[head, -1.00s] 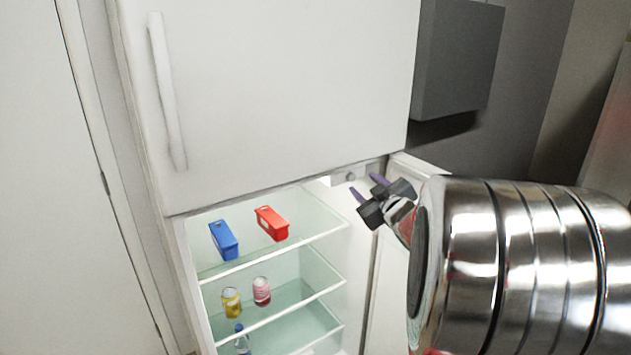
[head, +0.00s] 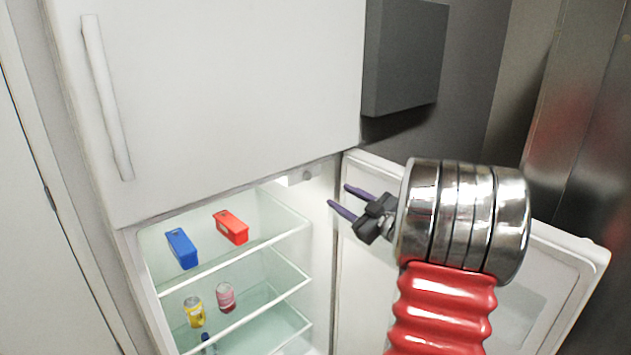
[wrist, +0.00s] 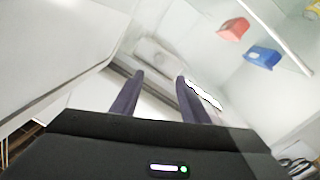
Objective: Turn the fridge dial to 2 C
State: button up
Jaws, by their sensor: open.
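The fridge dial (head: 307,176) is a small round grey knob on a panel at the top right of the open fridge compartment. Its setting marks are too small to read. In the wrist view, a pale, blurred panel area (wrist: 152,50) lies beyond the fingertips; the dial's pointer cannot be made out. My gripper (head: 338,195) is open and empty, with its purple fingers pointing left toward the fridge. In the head view its tips are right of and slightly below the dial, apart from it. The fingers also show in the wrist view (wrist: 160,76).
The fridge door (head: 560,250) stands open at the right, behind my arm. A blue container (head: 182,250) and a red container (head: 231,228) sit on the top shelf. Yellow (head: 194,312) and pink (head: 225,296) cans stand below. The closed freezer door (head: 220,90) is above.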

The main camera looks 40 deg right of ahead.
aim_at(309, 178)
jog(key=w, duration=1.3)
jog(key=shift+w+d, duration=0.3)
jog(key=shift+w, duration=0.05)
jog(key=shift+c, duration=0.6)
grip_shut()
